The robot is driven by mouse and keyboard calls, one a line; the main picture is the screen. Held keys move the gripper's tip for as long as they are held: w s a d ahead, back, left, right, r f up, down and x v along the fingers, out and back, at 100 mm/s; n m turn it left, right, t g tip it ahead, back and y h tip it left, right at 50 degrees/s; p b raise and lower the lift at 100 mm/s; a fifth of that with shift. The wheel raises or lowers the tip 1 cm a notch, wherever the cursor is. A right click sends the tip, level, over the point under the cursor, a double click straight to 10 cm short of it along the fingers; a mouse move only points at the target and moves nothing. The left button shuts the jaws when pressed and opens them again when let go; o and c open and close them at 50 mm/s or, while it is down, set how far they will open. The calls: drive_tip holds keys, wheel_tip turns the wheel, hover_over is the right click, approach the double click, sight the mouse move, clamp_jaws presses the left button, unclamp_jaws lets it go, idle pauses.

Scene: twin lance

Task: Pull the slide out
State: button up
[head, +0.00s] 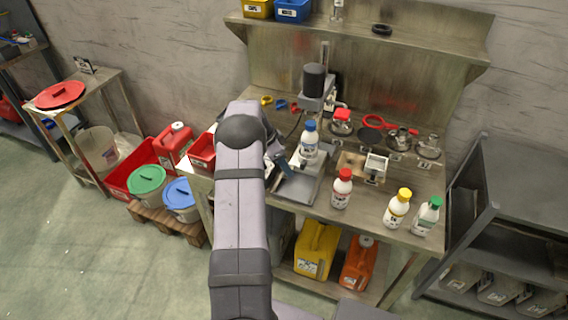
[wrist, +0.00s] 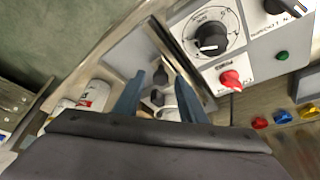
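My gripper (head: 281,162) is over the left side of the bench machine, partly hidden by my arm in the head view. In the wrist view its two blue-grey fingers (wrist: 160,86) stand apart, with a small dark knob (wrist: 159,74) beyond and between them; I see no contact. A flat grey metal plate (head: 299,187), which may be the slide, lies on the bench under the gripper. A grey plate surface also shows in the wrist view (wrist: 130,52). A white bottle with a blue cap (head: 309,140) stands upright at the plate's back.
A control panel with a black dial (wrist: 211,40) and red knob (wrist: 231,80) is close to the right of the fingers. White bottles with red (head: 342,188), yellow (head: 397,208) and green caps (head: 428,216) stand along the bench's front right. A red bin (head: 202,150) is at the left.

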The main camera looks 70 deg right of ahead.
clamp_jaws()
drive_tip(key=shift+a, duration=0.1)
drive_tip(key=shift+w+a+b, duration=0.1)
drive_tip(key=shift+a+b, duration=2.45)
drive_tip(key=shift+a, duration=1.2)
drive_tip(key=shift+a+b, duration=1.2)
drive_tip(key=shift+a, duration=0.85)
